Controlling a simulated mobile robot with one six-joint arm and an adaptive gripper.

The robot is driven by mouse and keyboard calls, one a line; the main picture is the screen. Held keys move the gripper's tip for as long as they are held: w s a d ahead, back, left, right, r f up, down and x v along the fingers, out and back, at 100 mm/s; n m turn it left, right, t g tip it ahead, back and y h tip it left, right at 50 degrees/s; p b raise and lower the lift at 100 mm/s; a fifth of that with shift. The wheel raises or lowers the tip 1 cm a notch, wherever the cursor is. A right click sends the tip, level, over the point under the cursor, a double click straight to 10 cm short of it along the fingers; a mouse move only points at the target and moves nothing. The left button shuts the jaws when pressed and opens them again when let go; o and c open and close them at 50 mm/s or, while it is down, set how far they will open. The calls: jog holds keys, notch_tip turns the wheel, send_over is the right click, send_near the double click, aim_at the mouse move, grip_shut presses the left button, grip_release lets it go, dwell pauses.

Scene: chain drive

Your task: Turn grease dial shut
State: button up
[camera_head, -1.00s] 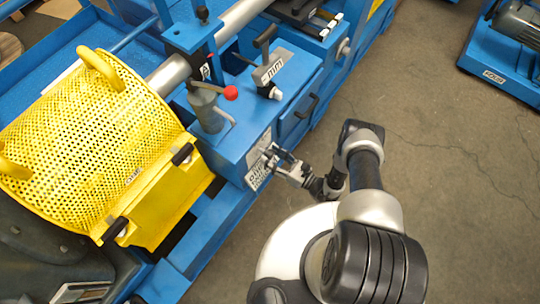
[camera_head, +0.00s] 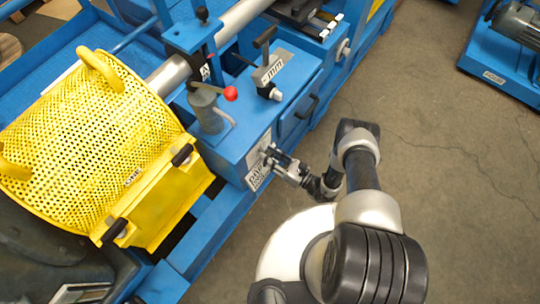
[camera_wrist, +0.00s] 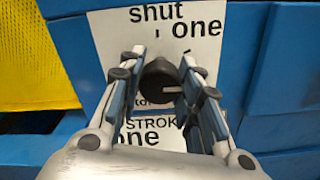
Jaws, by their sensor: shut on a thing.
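The grease dial (camera_wrist: 160,82) is a round black knob on a white label plate (camera_wrist: 112,38) in the wrist view. The plate reads "shut" above the dial and "one" to the upper right, with "STROK" and another "one" partly hidden below. A light pointer line on the dial points to the right. My gripper (camera_wrist: 160,76) has its fingers on both sides of the dial and is shut on it. In the head view my gripper (camera_head: 270,156) reaches the plate (camera_head: 257,172) on the blue machine's front face; the dial is too small to make out there.
A yellow perforated guard (camera_head: 90,140) stands left of the plate. A grey cylinder with a red-knobbed lever (camera_head: 230,93) and a black handle (camera_head: 306,105) are on the blue machine nearby. The concrete floor (camera_head: 440,190) to the right is clear.

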jog(key=shift+c, duration=0.7)
jog(key=n, duration=1.4)
jog(key=shift+n+p, duration=0.4)
jog(key=shift+n, duration=1.8)
